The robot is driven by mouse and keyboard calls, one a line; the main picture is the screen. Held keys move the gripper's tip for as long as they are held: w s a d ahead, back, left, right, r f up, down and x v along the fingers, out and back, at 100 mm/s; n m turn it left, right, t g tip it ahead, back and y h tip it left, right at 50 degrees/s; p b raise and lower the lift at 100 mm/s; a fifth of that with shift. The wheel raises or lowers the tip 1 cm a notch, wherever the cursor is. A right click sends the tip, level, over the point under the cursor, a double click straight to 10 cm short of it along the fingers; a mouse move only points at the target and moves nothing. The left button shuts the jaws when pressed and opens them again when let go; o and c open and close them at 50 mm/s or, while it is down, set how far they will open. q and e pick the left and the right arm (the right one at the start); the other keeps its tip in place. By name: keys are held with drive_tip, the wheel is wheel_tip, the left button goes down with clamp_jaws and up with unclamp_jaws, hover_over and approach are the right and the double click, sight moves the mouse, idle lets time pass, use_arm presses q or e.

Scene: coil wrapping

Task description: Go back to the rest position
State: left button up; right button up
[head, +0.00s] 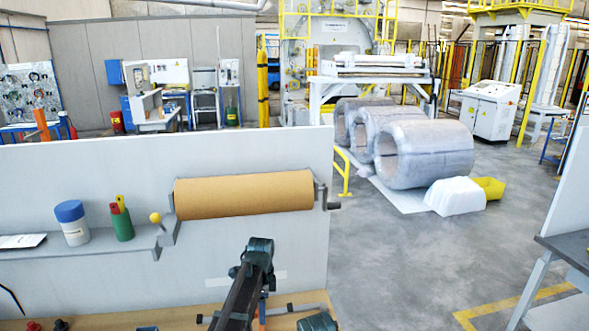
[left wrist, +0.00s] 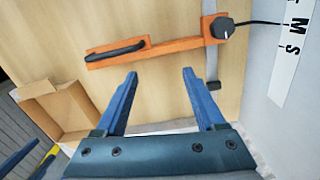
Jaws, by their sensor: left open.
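My left arm (head: 246,283) reaches over the workbench at the bottom middle of the head view. Its fingertips are hard to make out there. In the left wrist view my left gripper (left wrist: 160,74) has its two blue fingers spread wide, with nothing between them. An orange bar tool with a black handle (left wrist: 118,51) and a black knob lies on the wooden bench top beyond the fingertips, apart from them.
A brown paper roll (head: 245,194) hangs on the grey panel behind the bench. A shelf holds a blue-lidded jar (head: 74,225) and a green cup (head: 122,222). An open cardboard box (left wrist: 62,110) sits at the bench edge. Wrapped coils (head: 424,154) stand beyond; the right floor is open.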

use_arm(q)
drive_tip(key=s+d+n, duration=0.1)
drive_tip(key=s+n, duration=0.3)
drive_tip(key=s, duration=0.4)
drive_tip(key=s+d+f+n+b, duration=0.1)
drive_tip(key=s+d+n, duration=0.1)
drive_tip(key=s+n, duration=0.3)
drive_tip(key=s+d+f+n, duration=0.1)
drive_tip(key=s+n, duration=0.3)
drive_tip(key=s, duration=0.8)
drive_tip(key=shift+s+d+y+b, duration=0.3)
drive_tip(key=shift+d+y+b, duration=0.05)
drive_tip(key=shift+y, duration=0.05)
